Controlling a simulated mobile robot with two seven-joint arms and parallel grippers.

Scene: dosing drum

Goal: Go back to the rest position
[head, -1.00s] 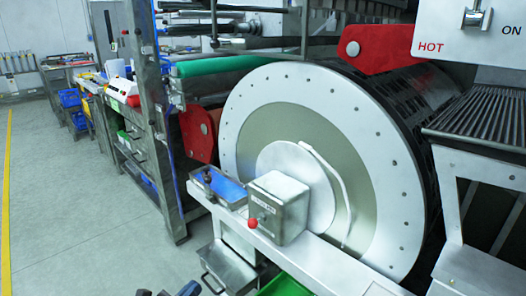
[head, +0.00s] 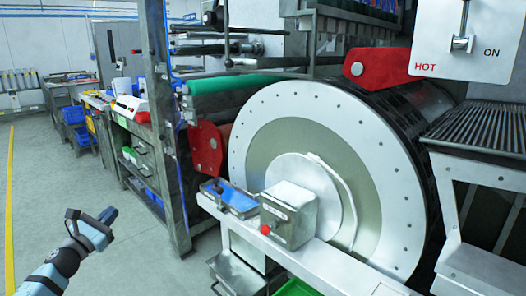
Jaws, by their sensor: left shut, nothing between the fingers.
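My left gripper (head: 108,217) shows in the head view at the lower left, on the end of my left arm. It is shut and empty, held over the open floor and apart from the machine. The dosing drum (head: 262,143), a large round silver disc with a bolted rim, stands at the centre right. My right gripper is out of view.
A white ledge (head: 335,270) in front of the drum carries a metal box with a red knob (head: 290,213) and a blue-lined tray (head: 228,197). A metal drawer (head: 236,272) hangs below. A workbench (head: 140,150) runs along the left. Grey floor (head: 45,190) is free at left.

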